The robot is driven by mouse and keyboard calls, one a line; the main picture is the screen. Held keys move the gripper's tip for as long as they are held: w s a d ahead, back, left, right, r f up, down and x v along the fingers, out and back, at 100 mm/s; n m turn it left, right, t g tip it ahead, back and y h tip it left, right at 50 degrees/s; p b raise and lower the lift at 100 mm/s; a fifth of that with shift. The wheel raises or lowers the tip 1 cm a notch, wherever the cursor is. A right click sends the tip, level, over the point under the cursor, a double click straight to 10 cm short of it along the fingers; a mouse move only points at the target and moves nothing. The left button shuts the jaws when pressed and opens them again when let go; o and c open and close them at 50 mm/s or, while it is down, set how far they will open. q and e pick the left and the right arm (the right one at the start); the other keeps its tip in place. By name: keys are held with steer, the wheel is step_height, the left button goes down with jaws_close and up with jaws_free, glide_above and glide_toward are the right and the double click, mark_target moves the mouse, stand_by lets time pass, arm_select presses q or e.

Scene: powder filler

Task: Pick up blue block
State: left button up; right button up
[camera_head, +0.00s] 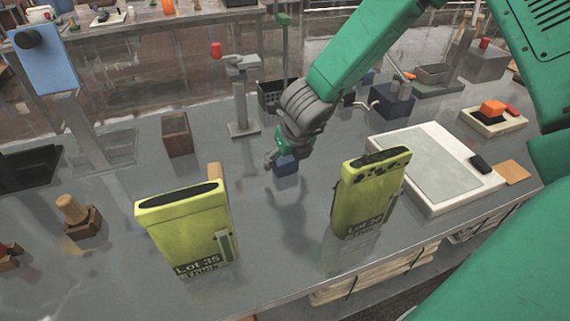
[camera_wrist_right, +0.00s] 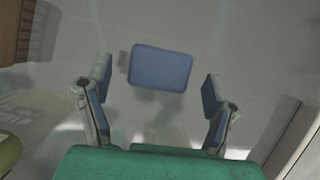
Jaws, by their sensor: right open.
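The blue block (camera_head: 287,166) stands on the grey table near the middle of the head view, just under my right gripper (camera_head: 279,157). The fingers hide part of its top there. In the right wrist view the blue block (camera_wrist_right: 160,68) lies ahead, centred between the two fingers and a little beyond their tips. My right gripper (camera_wrist_right: 156,95) is open, with clear space on both sides of the block and nothing held. My left gripper is not in view.
Two yellow-green containers, one at left (camera_head: 190,229) and one at right (camera_head: 369,194), stand near the front edge. A brown block (camera_head: 176,134) and a grey stand (camera_head: 242,95) are behind. A white flat device (camera_head: 487,186) lies to the right.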

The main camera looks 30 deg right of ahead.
steer(key=x, duration=0.2)
steer(key=shift+w+d+f, duration=0.25)
steer(key=shift+f, duration=0.1)
steer(key=shift+s+a+r, duration=0.1)
steer(key=shift+a+r, duration=0.05)
steer(key=shift+a, duration=0.2)
steer(key=c, duration=1.3)
